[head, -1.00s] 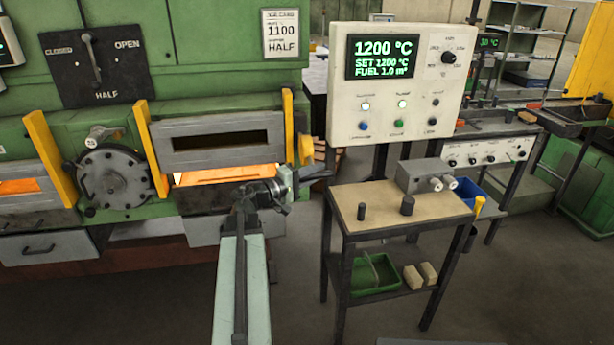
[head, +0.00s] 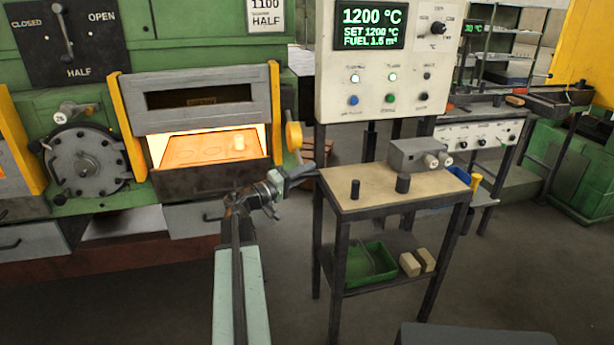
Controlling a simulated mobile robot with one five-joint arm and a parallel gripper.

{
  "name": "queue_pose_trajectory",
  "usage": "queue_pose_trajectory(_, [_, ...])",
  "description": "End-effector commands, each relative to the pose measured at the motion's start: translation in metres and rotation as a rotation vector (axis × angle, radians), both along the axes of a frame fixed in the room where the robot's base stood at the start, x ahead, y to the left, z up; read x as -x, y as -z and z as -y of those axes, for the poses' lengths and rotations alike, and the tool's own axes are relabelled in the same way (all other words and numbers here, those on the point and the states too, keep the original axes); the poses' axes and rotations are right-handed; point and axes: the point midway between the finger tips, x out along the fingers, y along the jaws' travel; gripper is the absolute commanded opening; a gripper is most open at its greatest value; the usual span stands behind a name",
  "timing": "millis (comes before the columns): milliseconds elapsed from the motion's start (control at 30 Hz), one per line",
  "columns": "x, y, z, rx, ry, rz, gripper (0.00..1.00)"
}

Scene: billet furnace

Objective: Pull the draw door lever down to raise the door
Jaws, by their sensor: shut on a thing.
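The draw door (head: 193,118) is a grey panel with a dark slot, between two yellow posts. It stands raised above a bright orange furnace opening (head: 200,150), where a small pale glowing billet (head: 238,142) stands on the hearth. The draw door lever has a yellow hub (head: 294,136) at the right of the door. My gripper (head: 297,172) is shut on the lever's dark handle, just below the hub. The jaws and the handle overlap and are small, so the exact grip is hard to see.
A small bench (head: 340,196) with dark cylinders and a grey box stands close to the right of my gripper. A control panel (head: 380,60) showing 1200 °C rises behind it. Closed drawers (head: 195,216) lie under the furnace opening.

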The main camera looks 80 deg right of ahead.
Motion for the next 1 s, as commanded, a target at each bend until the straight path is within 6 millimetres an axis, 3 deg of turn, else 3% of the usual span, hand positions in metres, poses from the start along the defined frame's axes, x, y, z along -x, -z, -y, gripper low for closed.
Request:
queue_pose_trajectory(33, [0.001, 0.013, 0.004, 0.0, 0.009, -0.001, 0.0])
queue_pose_trajectory(233, [-0.01, 0.027, 0.013, -0.002, -0.001, -0.001, 0.0])
queue_pose_trajectory(833, [-0.02, 0.031, 0.017, -0.004, -0.015, -0.002, 0.0])
queue_pose_trajectory(867, [-0.02, 0.031, 0.017, -0.004, -0.015, -0.002, 0.29])
queue_pose_trajectory(900, [-0.02, 0.031, 0.017, -0.004, -0.015, -0.002, 0.4])
queue_pose_trajectory(1000, [-0.02, 0.031, 0.016, -0.004, -0.015, -0.001, 0.43])
